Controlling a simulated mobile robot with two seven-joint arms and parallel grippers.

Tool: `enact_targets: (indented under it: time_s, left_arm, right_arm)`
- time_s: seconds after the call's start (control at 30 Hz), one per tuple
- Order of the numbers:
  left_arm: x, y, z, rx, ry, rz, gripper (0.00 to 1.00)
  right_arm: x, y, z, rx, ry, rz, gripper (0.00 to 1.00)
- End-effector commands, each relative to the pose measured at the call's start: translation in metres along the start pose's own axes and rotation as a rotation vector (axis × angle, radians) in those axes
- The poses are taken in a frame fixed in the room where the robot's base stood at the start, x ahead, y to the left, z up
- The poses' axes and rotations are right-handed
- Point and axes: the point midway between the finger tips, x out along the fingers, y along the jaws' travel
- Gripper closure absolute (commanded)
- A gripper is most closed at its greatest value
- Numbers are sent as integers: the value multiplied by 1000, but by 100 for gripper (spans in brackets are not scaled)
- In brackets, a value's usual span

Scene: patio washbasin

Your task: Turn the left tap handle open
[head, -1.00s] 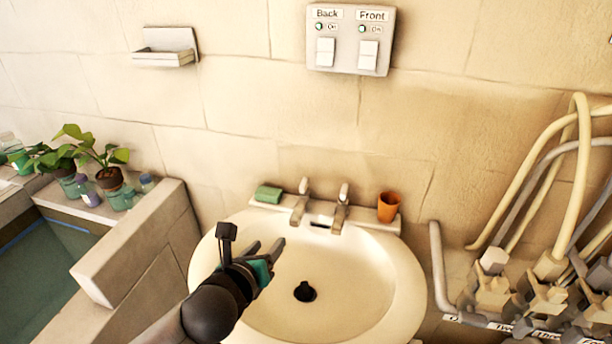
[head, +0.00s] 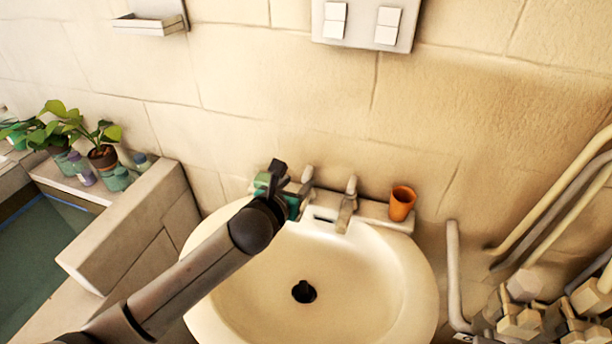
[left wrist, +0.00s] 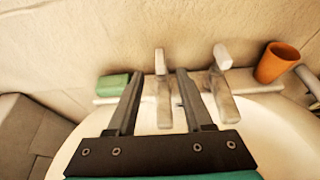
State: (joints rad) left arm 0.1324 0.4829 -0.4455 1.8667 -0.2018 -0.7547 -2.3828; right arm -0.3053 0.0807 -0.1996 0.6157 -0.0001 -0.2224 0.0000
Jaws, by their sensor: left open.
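The left tap (left wrist: 163,100) stands at the back of the washbasin (head: 400,290), with its handle (left wrist: 159,62) upright on top. In the left wrist view my left gripper (left wrist: 157,73) is open, with one finger on each side of the left tap. I cannot tell whether a finger touches it. In the head view my left gripper (head: 292,190) hides much of the left tap (head: 307,178). The right tap (head: 347,205) stands to the right and also shows in the left wrist view (left wrist: 221,90). My right gripper is not in view.
An orange cup (head: 402,203) stands on the basin ledge right of the taps. A green sponge or soap (left wrist: 112,87) lies left of the taps. Pipes (head: 560,205) run at the right. A low wall (head: 130,225) stands at the left.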

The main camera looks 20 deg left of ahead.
Motion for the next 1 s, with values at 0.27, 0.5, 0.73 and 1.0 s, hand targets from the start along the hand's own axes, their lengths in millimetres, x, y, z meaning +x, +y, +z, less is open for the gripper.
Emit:
enact_targets:
  time_s: [0.27, 0.5, 0.73, 1.0]
  left_arm:
    - [43, 0, -1, -1, 0, 1, 49]
    - [68, 0, 0, -1, -1, 0, 49]
    - [76, 0, 0, 0, -1, -1, 49]
    - [76, 0, 0, 0, 0, -1, 50]
  right_arm:
    - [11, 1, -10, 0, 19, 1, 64]
    - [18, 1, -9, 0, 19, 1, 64]
    - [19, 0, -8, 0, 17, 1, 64]
    - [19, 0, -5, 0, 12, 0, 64]
